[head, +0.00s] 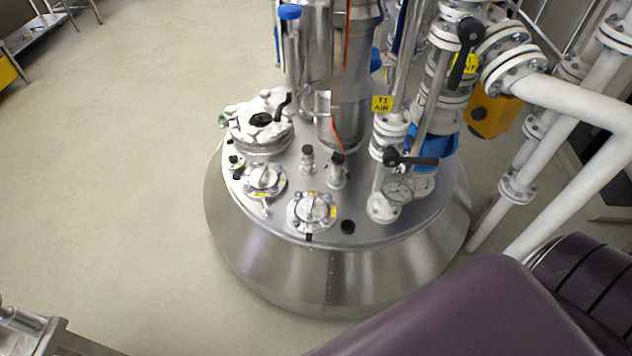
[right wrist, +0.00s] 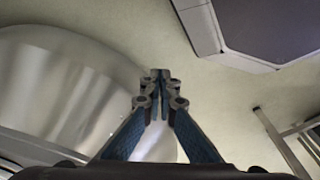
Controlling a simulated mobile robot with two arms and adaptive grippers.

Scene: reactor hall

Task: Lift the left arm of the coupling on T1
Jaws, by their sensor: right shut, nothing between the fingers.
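The steel vessel T1 (head: 260,262) stands in the middle of the head view, with a yellow tag (head: 382,103) above its lid. Its lid carries two small upright fittings with black tops, one at the centre (head: 307,160) and one just right of it (head: 338,172). I cannot tell for sure which fitting is the coupling, and its arms are too small to make out. My right gripper (right wrist: 158,85) is shut and empty in the right wrist view. A curved steel surface (right wrist: 60,85), apparently the vessel's side, lies left of it. My left gripper is not in view.
White pipes (head: 575,103) run along the right. The floor (head: 110,160) left of the vessel is clear.

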